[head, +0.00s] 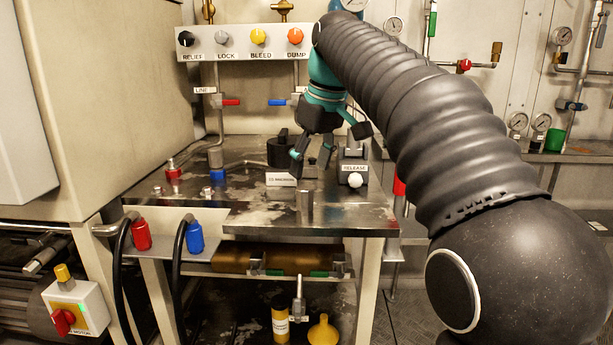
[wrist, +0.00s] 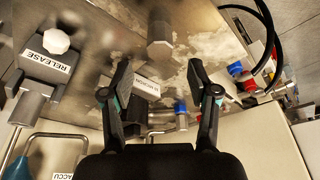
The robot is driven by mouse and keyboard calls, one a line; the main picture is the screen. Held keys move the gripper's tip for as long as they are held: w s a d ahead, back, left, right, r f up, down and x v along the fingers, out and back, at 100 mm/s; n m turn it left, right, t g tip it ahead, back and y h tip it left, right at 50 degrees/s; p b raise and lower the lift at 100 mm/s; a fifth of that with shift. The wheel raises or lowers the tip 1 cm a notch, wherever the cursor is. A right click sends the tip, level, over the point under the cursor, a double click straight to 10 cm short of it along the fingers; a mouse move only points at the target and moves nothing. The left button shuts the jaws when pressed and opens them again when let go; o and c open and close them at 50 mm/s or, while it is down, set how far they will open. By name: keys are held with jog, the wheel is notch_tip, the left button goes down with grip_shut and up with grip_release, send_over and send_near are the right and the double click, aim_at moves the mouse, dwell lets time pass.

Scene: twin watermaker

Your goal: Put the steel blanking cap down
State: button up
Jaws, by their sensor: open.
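The steel blanking cap (head: 305,206) is a small grey metal cylinder standing upright on the metal bench top (head: 250,205), close to its front edge. It also shows at the top of the wrist view (wrist: 160,40), beyond my fingertips. My gripper (head: 327,152) is open and empty. It is above the bench, behind the cap and apart from it. In the wrist view the two spread fingers (wrist: 160,78) have nothing between them at their tips.
A block labelled RELEASE (head: 353,175) with a white knob stands right of the cap. A dark round fixture (head: 282,152) with a label is behind. Red (head: 173,174) and blue (head: 218,175) fittings are to the left. Bare bench surrounds the cap.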

jog(key=p+v, duration=0.1)
jog(key=v, duration=0.4)
jog(key=shift+r, duration=0.35)
jog(key=shift+s, duration=0.1)
jog(key=s+d+f+m+t+h, duration=0.1)
jog(key=s+d+f+m, duration=0.3)
jog(key=s+f, duration=0.9)
jog(key=s+d+f+m+t+h, duration=0.1)
jog(key=s+d+f+m, duration=0.3)
jog(key=s+d+f, duration=0.6)
notch_tip(320, 180, down, 4)
jog(key=s+t, duration=0.1)
jog(key=s, duration=0.2)
jog(key=shift+d+m, duration=0.25)
jog(key=shift+m, duration=0.05)
